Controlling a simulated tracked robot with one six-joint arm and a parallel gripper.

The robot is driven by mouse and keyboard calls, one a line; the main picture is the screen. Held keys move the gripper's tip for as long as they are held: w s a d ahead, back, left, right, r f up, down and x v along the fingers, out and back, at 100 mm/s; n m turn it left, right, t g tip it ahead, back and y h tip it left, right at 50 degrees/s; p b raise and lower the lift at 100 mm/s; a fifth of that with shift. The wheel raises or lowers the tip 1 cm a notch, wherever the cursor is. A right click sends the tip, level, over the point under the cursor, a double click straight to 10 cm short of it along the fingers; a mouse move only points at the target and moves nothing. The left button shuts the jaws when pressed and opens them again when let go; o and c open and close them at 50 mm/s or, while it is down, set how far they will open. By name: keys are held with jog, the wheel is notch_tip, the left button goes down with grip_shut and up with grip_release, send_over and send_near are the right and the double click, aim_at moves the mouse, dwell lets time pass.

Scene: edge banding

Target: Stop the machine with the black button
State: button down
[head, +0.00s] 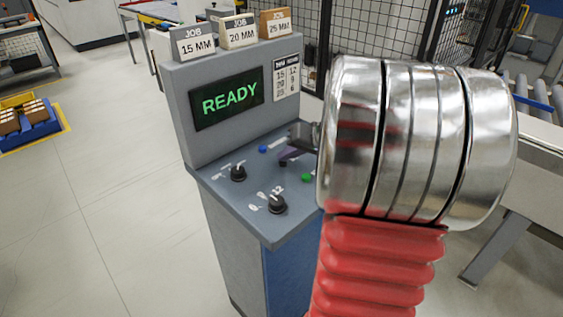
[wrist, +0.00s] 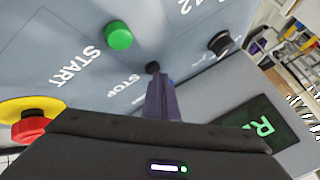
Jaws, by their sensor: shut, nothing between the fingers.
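The black button (wrist: 152,67) sits on the grey panel beside the STOP label in the wrist view. My gripper (wrist: 160,80) is shut and empty, its dark fingertips right at the black button; I cannot tell whether they touch it. The green START button (wrist: 119,35) is up-left of the black one, and also shows in the head view (head: 306,177). The console display (head: 226,98) reads READY in green.
A red emergency button (wrist: 30,128) on a yellow base is at the wrist view's left. Two black knobs (head: 238,173) (head: 277,204) and a blue button (head: 262,149) are on the panel. JOB cards (head: 239,32) stand on top of the console.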

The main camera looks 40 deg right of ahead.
aim_at(286, 166)
jog(key=shift+r, duration=0.85)
jog(key=shift+r, duration=0.1)
notch_tip(286, 166, up, 5)
jog(key=shift+f, duration=0.1)
dwell(0.7)
dwell(0.7)
